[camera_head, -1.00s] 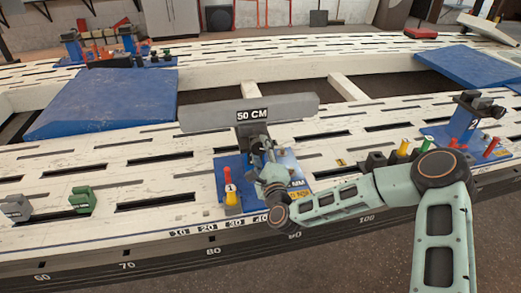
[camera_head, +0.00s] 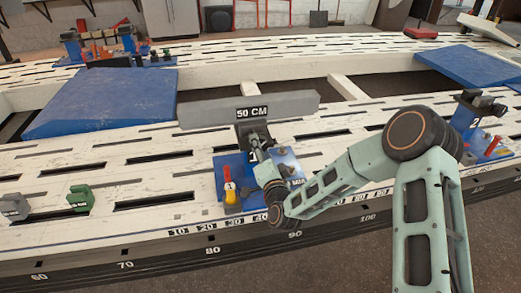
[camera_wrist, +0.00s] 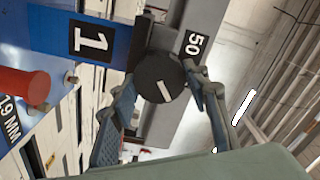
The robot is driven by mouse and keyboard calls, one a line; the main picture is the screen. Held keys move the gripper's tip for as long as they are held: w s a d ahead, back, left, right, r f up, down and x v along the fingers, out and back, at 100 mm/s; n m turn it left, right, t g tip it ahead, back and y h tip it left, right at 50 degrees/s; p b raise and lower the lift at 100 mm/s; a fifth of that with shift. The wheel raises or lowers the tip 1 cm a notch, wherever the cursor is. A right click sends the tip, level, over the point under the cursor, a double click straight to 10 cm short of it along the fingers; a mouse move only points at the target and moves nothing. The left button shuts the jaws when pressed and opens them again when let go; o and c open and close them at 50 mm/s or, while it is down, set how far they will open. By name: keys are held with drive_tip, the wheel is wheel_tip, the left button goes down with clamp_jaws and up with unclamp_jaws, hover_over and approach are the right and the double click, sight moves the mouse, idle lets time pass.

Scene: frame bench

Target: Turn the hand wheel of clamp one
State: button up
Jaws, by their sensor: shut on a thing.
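Clamp one is a blue block labelled 1 in the wrist view (camera_wrist: 92,40); its blue base (camera_head: 226,165) stands on the white slotted bench. Its hand wheel (camera_wrist: 158,76) is a dark round knob with a white stripe, in the middle of the wrist view, the stripe tilted. My gripper (camera_wrist: 161,86) is shut on the wheel, one finger on each side of it. In the head view my gripper (camera_head: 258,155) is in front of the clamp's post, and the wheel is hidden there.
A grey beam marked 50 CM (camera_head: 285,107) rises behind the clamp. Green (camera_head: 80,198) and grey (camera_head: 15,207) blocks sit farther left. Another blue clamp (camera_head: 470,115) is right, close to my arm.

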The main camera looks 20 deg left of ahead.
drive_tip(key=shift+n+b, duration=0.3)
drive_tip(key=shift+n, duration=4.8)
drive_tip(key=o, duration=1.2)
drive_tip(key=shift+c, duration=0.2)
drive_tip(key=v, duration=1.2)
drive_tip(key=shift+r, duration=0.1)
